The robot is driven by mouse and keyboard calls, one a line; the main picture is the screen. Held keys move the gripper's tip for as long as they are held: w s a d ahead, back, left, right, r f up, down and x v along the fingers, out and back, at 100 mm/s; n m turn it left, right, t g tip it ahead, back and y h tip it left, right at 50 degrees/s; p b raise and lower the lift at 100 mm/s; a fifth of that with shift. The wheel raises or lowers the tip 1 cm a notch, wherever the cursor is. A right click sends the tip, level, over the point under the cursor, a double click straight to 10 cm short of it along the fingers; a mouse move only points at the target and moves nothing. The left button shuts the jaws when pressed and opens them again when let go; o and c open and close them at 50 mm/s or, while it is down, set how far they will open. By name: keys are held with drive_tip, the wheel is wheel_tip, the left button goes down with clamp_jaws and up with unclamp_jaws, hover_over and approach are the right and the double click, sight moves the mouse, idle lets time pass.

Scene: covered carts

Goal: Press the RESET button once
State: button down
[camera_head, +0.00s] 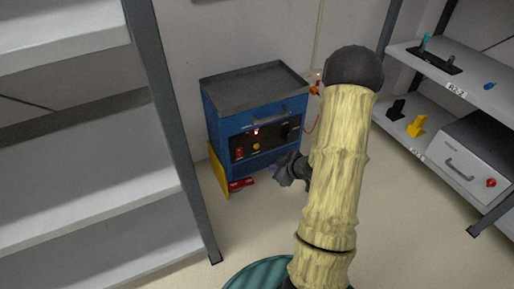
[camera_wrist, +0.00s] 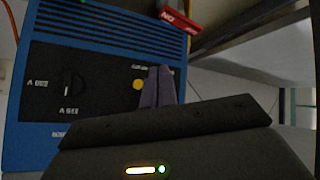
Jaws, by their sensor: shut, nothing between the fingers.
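A blue cart (camera_head: 221,122) with a grey tray top stands by the back wall. Its black control panel (camera_head: 270,148) carries a round yellow button (camera_head: 256,146), a red switch (camera_head: 239,153), a lit lamp and a dark knob (camera_head: 290,131). Labels are too small to read, so I cannot confirm which is RESET. In the wrist view, the yellow button (camera_wrist: 138,85) shows just left of my fingertips, and the knob (camera_wrist: 70,84) further left. My gripper (camera_wrist: 160,70) is shut and empty in front of the panel. It also shows in the head view (camera_head: 277,171), below and right of the button; contact is not visible.
A red object (camera_head: 240,184) lies low beside the cart's yellow side plate (camera_head: 218,170). A handle (camera_head: 266,119) juts out above the panel. Shelves (camera_head: 150,190) stand at left, and another rack (camera_head: 455,92) at right. Floor before the cart is partly free.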

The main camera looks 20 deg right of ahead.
sight(257, 147)
drive_tip(key=w+p, duration=0.1)
drive_tip(key=w, duration=0.7)
drive_tip(key=shift+w+a+p, duration=0.15)
drive_tip(key=shift+w+p, duration=0.05)
drive_tip(key=shift+p, duration=0.15)
idle(1.7)
drive_tip(key=shift+w+p, duration=0.4)
drive_tip(key=shift+p, duration=0.1)
drive_tip(key=shift+w+p, duration=0.3)
drive_tip(key=shift+w, duration=0.1)
idle(0.8)
drive_tip(key=shift+s, duration=0.8)
